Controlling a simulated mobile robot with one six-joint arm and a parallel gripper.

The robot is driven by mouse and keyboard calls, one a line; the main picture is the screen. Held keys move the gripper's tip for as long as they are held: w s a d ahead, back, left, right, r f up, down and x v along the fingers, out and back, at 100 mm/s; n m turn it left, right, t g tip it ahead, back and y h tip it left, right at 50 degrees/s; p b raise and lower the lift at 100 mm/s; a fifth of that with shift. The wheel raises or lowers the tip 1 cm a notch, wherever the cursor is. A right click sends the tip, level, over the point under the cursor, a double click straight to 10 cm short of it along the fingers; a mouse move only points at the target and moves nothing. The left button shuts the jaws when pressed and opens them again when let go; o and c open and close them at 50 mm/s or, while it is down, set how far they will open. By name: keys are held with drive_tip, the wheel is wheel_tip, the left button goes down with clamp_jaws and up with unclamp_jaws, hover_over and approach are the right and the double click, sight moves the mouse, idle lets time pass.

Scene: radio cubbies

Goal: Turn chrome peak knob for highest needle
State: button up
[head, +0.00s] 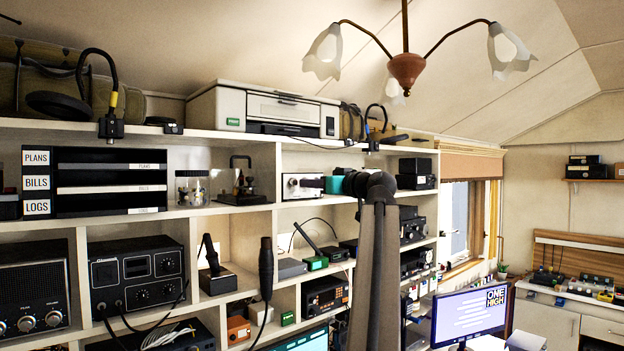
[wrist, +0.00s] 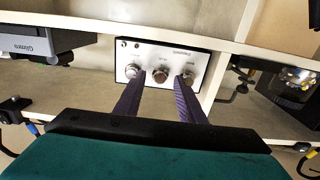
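The labels are too small to tell which is the peak knob. My gripper (wrist: 159,80) is open, its two dark fingers spread toward the panel. The middle knob shows between the fingertips; contact cannot be told. In the head view the unit's white face (head: 293,188) shows left of my gripper (head: 303,183). I cannot make out a needle.
The cubby's shelf board (head: 300,203) runs below the unit. A large printer-like box (head: 262,108) stands on the top shelf above. A grey device (wrist: 40,42) and a cubby divider (wrist: 222,65) flank the panel in the wrist view.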

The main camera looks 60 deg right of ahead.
drive_tip(key=shift+w+d, duration=0.2)
drive_tip(key=shift+w, duration=0.45)
clamp_jaws()
drive_tip(key=shift+f+b, duration=0.2)
drive_tip(key=shift+b, duration=0.85)
drive_tip(key=n+b, duration=0.2)
drive_tip(key=b, duration=0.3)
drive_tip(key=shift+r, duration=0.15)
unclamp_jaws()
